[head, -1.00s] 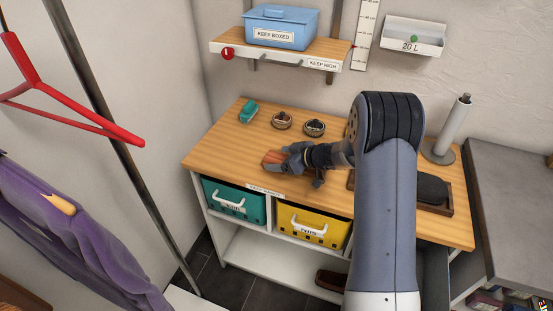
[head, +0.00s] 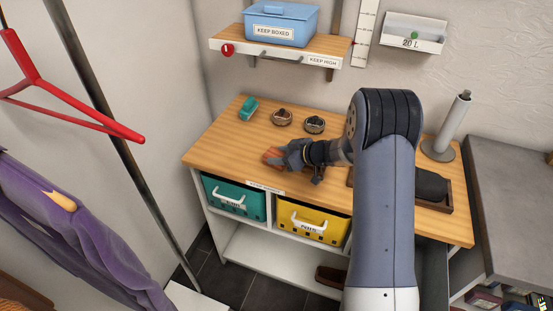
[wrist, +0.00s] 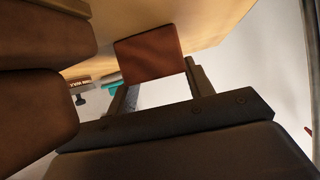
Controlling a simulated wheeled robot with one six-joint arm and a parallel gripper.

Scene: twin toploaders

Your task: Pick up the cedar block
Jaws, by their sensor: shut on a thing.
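The cedar block (head: 272,156) is reddish-brown and shows just past my gripper's fingertips (head: 281,157) in the head view, over the wooden counter top (head: 225,150). In the wrist view the block (wrist: 150,53) is a flat reddish-brown face at the ends of the dark fingers. My gripper (wrist: 152,80) is shut on the block. The gripper hides part of the block in the head view. I cannot tell whether the block touches the counter.
Two small round tins (head: 282,117) (head: 314,125) and a teal object (head: 248,109) stand behind the gripper. A dark tray (head: 436,207) lies to the right, near a paper-roll stand (head: 457,120). A teal bin (head: 233,199) and yellow bin (head: 310,224) sit below. A shelf (head: 275,53) hangs above.

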